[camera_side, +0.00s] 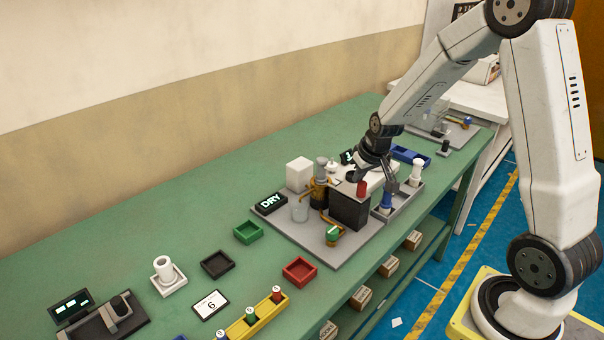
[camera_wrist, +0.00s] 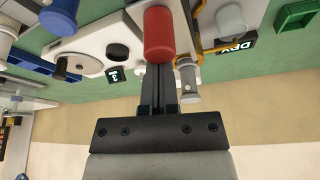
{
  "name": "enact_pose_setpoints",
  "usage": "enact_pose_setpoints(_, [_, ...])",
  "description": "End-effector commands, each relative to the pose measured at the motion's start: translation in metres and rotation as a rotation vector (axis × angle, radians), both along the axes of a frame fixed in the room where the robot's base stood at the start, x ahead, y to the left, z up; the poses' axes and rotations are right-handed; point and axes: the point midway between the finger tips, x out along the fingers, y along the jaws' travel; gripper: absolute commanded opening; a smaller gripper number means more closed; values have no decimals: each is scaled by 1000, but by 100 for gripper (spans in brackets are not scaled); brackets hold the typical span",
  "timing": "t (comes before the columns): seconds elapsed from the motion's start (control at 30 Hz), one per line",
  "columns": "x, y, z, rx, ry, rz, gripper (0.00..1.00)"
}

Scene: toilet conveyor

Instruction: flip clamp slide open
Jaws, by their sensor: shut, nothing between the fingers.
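A red cylindrical grip (camera_side: 361,189), likely the clamp's handle, stands at the front of a dark block (camera_side: 349,210) on the grey station plate. In the wrist view the red grip (camera_wrist: 158,35) is just beyond my fingertips, in line with them. My gripper (camera_side: 356,176) is low over the station beside the red grip. In the wrist view its fingers (camera_wrist: 158,75) are shut together and empty. I cannot tell whether the fingertips touch the grip. A white plate with a black knob (camera_wrist: 117,51) lies left of it. The clamp's slide is not clearly visible.
A DRY sign (camera_side: 270,203), a white box (camera_side: 300,174) and a brass-coloured fixture (camera_side: 319,190) stand left. Green, black and red trays sit on the green table, with bare surface between them.

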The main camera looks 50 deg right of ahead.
Motion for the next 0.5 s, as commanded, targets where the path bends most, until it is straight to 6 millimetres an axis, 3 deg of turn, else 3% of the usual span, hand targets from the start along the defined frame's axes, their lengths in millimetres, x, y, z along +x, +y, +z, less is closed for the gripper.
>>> enact_pose_setpoints(0.03, [-12,3,-11,17,44,0,0])
enact_pose_setpoints(0.17, [-8,1,-11,16,43,0,0])
enact_pose_setpoints(0.5, [23,-6,-5,7,17,0,0])
